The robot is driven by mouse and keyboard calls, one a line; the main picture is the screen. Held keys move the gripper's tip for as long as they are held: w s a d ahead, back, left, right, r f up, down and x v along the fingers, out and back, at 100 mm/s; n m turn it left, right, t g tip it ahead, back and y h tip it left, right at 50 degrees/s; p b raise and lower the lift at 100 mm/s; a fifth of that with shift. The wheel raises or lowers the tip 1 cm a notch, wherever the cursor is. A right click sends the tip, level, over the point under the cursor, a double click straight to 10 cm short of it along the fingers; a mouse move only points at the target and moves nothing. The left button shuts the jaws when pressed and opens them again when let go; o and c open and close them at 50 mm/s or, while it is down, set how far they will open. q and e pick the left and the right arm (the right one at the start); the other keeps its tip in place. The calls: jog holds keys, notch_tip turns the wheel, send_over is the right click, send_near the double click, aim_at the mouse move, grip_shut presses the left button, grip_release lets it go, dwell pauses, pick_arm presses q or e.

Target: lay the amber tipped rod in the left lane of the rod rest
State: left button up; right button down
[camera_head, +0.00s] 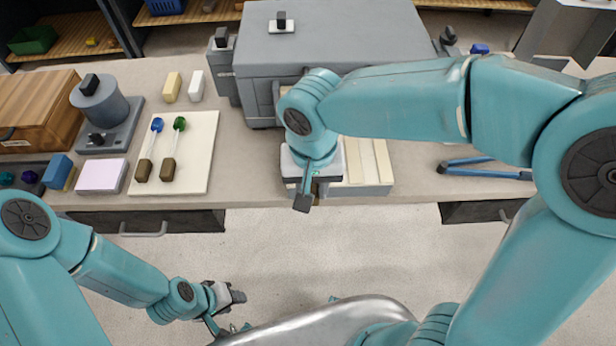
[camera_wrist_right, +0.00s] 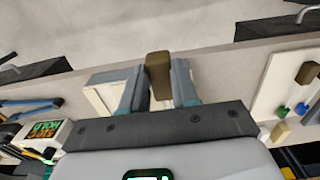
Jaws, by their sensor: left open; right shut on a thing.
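My right gripper (camera_head: 304,198) is shut on a rod by its brown handle (camera_wrist_right: 158,66), which shows between the two fingers in the right wrist view. The rod's tip is hidden, so its amber colour does not show. The rod rest (camera_head: 365,190) is a pale grey block with cream lanes at the table's front edge. My right gripper is over its left end and hides that part. The rest also shows in the right wrist view (camera_wrist_right: 103,76). My left gripper (camera_head: 232,318) is open and empty, low in front of the table.
A cream board (camera_head: 198,160) left of the rest holds a blue tipped rod (camera_head: 149,148) and a green tipped rod (camera_head: 174,148). A large grey box (camera_head: 335,45) stands behind the rest. Blue pliers-like handles (camera_head: 485,170) lie to the right.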

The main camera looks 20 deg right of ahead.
jog(key=shift+d+f, duration=0.15)
jog(key=shift+f, duration=0.1)
jog(key=w+f, duration=0.1)
jog(key=w+f+b, duration=0.1)
jog(key=shift+w+f, duration=0.2)
jog(key=shift+f, duration=0.1)
jog(key=shift+w+d+f+b, duration=0.15)
jog(key=shift+d+f+b, duration=0.15)
jog(key=shift+f+b, duration=0.3)
jog(key=w, duration=0.1)
jog(key=w+f, duration=0.1)
jog(key=w, duration=0.1)
jog(key=w+d, duration=0.1)
jog(key=shift+w+d+f, duration=0.1)
jog(key=shift+w+f, duration=0.15)
jog(key=shift+f, duration=0.05)
jog(key=shift+w+d+f, duration=0.1)
jog(key=shift+w+f, duration=0.2)
jog(key=shift+w, duration=0.45)
jog(key=shift+s+r, duration=0.1)
jog(key=shift+s, duration=0.05)
jog(key=shift+w, duration=0.2)
jog(key=shift+s+f, duration=0.15)
jog(key=shift+f, duration=0.1)
